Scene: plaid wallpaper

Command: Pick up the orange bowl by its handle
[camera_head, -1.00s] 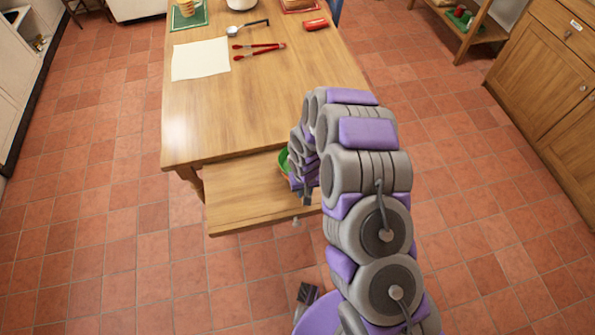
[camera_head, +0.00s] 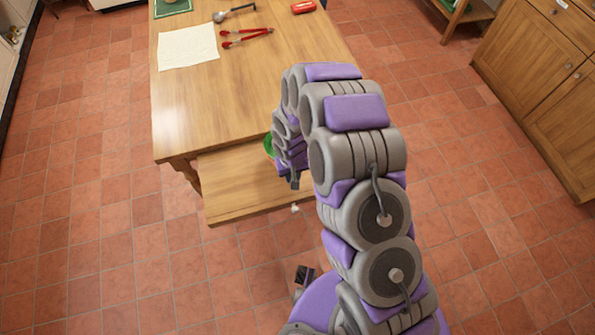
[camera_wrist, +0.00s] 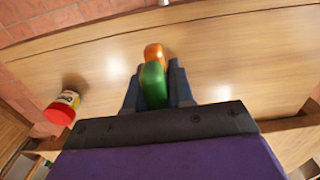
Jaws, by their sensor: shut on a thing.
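In the wrist view, a rounded thing with an orange far end (camera_wrist: 153,52) and a green near part (camera_wrist: 154,85) stands between the two dark fingers of my gripper (camera_wrist: 154,72). The fingers are shut on the green part. No separate orange bowl shows clearly, and I cannot tell whether the orange end is its bowl. In the head view, my gripper (camera_head: 294,180) is over the light wooden pull-out board or drawer (camera_head: 235,190) at the table's front. Something green (camera_head: 269,145) shows beside it, mostly hidden by my arm.
A jar with a red lid (camera_wrist: 65,108) lies at the left in the wrist view. On the table (camera_head: 200,110) are a white sheet (camera_head: 188,46), red tongs (camera_head: 246,37), a ladle (camera_head: 234,13) and a red item (camera_head: 303,7). Open tiled floor (camera_head: 100,250) lies left; wooden cabinets (camera_head: 545,90) stand right.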

